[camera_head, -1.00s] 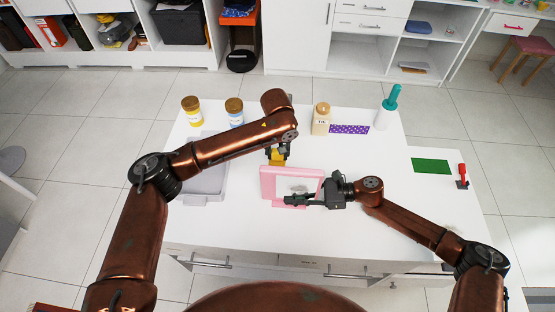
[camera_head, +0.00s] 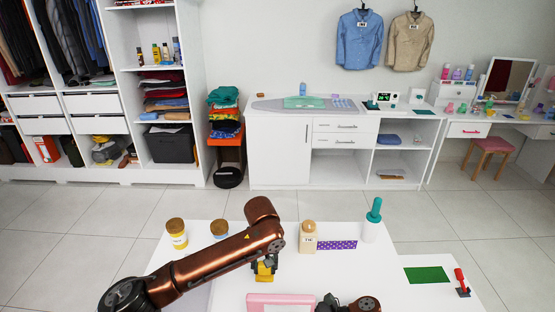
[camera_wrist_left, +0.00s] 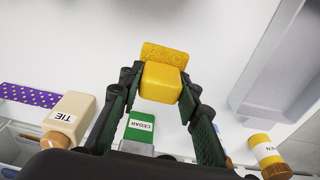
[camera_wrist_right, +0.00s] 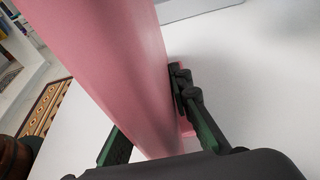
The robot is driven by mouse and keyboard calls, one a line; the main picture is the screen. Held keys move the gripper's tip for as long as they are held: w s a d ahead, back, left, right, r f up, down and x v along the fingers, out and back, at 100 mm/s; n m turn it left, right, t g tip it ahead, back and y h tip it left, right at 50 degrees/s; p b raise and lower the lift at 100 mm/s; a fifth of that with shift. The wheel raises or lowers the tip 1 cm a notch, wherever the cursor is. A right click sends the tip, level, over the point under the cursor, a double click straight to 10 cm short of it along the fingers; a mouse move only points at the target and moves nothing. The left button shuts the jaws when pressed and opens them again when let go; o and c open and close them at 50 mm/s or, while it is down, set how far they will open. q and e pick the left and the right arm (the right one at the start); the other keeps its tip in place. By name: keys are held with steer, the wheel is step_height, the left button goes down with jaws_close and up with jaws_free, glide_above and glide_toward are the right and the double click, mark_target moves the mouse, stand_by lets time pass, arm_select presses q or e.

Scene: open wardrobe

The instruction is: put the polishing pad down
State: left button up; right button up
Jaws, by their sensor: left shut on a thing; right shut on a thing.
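The polishing pad appears to be the yellow block with a flat textured base (camera_wrist_left: 162,82), between the fingers of my left gripper (camera_wrist_left: 160,95). In the head view the yellow pad (camera_head: 264,271) is behind the pink framed panel (camera_head: 280,299); my left gripper (camera_head: 266,259) points down at it. I cannot tell whether the pad touches the white table (camera_head: 385,265). My right gripper (camera_wrist_right: 150,135) is shut on the pink panel, which also fills much of the right wrist view (camera_wrist_right: 110,60). In the head view my right gripper is cut off at the bottom edge.
On the table stand a yellow-labelled jar (camera_head: 177,236), a blue-labelled jar (camera_head: 220,229), a TIE bottle (camera_head: 308,238) beside a purple dotted strip (camera_head: 338,246), and a teal-topped white bottle (camera_head: 371,222). A green CEDAR box (camera_wrist_left: 139,127) and grey tray (camera_wrist_left: 285,70) show in the left wrist view.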

arm_select(q)
glide_toward(266, 291)
steer(key=shift+w+f, duration=0.15)
steer(key=shift+f, duration=1.15)
steer(key=shift+w+f, duration=0.15)
steer(key=shift+f, duration=1.1)
steer(key=shift+f, duration=0.1)
steer(key=o, duration=1.1)
